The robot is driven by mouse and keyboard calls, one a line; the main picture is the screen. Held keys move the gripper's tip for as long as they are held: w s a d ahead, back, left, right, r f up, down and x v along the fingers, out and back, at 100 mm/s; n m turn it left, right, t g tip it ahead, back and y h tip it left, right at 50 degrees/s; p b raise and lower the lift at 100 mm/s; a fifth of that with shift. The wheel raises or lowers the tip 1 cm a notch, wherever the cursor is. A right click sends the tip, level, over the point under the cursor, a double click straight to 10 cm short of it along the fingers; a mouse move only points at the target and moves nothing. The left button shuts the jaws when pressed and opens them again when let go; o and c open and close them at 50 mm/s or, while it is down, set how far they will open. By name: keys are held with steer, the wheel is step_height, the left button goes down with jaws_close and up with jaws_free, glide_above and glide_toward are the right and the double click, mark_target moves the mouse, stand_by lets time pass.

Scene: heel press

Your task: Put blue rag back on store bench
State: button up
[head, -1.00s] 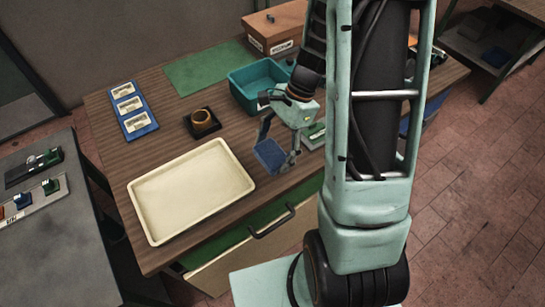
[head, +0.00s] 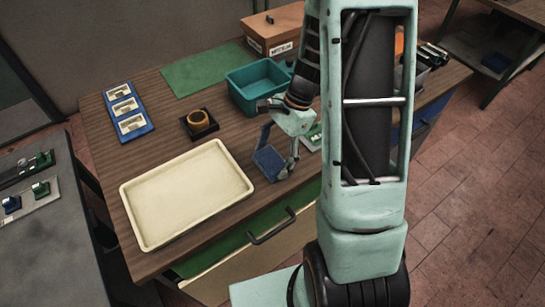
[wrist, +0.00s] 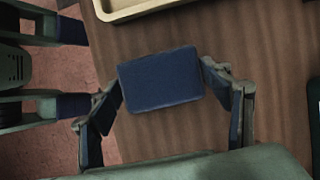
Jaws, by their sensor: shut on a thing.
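The blue rag (head: 269,163) is a small blue pad held in my gripper (wrist: 161,86). In the wrist view the rag (wrist: 160,78) sits between the two dark-padded fingers, which close on its left and right sides. In the head view it hangs tilted above the front part of the wooden bench (head: 165,160), just right of the cream tray. I cannot tell from the pictures which bench is the store bench; a grey bench (head: 60,245) stands at left and another bench (head: 520,12) at the far right.
On the wooden bench are the cream tray (head: 185,190), a teal bin (head: 258,84), a dark holder with a tan ring (head: 199,123), a green mat (head: 203,70), a blue label board (head: 128,111) and a brown box (head: 273,30). A front drawer (head: 235,275) stands open.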

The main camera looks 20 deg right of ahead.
steer(key=o, duration=1.1)
steer(key=shift+f, duration=0.1)
steer(key=shift+r, duration=0.25)
steer(key=v, duration=1.2)
steer(key=shift+f, duration=0.1)
